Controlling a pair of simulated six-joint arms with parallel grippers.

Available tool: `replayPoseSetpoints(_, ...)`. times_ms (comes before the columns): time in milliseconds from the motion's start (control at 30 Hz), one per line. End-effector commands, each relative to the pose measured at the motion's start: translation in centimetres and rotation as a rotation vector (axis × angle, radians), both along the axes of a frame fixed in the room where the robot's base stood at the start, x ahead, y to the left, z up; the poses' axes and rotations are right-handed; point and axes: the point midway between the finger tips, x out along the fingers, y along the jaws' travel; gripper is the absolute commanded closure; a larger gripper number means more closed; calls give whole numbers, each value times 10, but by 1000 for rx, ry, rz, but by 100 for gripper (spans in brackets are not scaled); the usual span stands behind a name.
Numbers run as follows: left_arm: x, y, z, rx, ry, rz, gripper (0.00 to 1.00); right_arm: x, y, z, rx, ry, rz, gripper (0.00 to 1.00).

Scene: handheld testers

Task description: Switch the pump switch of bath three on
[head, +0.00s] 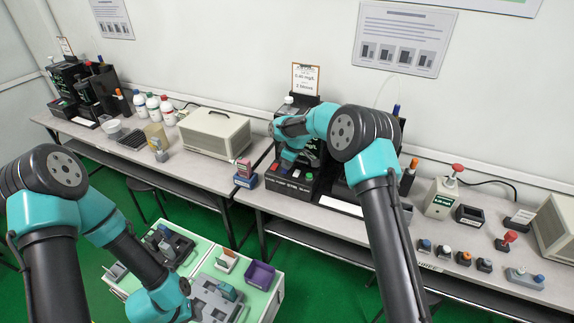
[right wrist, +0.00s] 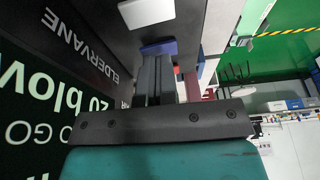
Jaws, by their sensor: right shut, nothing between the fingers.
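In the head view a black bench instrument (head: 300,187) stands at the near edge of the middle bench. Small red and blue parts show on its front, and a sign card (head: 305,78) stands behind it. My right arm reaches over it, with the fingers hidden there. In the right wrist view my right gripper (right wrist: 155,62) is shut and empty. Its tips are at a small blue block (right wrist: 158,47); I cannot tell whether they touch. A dark face lettered ELDERVANE is beside it. I cannot tell which part is bath three's pump switch. My left fingers are out of view.
A beige box (head: 214,133) and several bottles stand left of the instrument. Several small testers, a white meter (head: 441,197) and another beige box are at the right. A cart (head: 200,257) with grey trays and a purple bin (head: 260,275) stands in front.

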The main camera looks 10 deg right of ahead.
Motion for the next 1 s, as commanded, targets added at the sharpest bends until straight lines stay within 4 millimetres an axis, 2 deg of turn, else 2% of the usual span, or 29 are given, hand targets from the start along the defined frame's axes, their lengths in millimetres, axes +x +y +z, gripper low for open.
replayPoseSetpoints(267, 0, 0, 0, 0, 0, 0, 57, -4, -2, 37, 0, -3, -6, 100)
replayPoseSetpoints(700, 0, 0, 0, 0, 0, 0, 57, -30, -12, 112, 1, -1, -6, 100)
replayPoseSetpoints(800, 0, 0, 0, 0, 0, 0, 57, -34, -14, 123, 1, -1, -6, 100)
replayPoseSetpoints(1000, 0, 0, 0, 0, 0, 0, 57, -37, -15, 130, 0, 1, -6, 100)
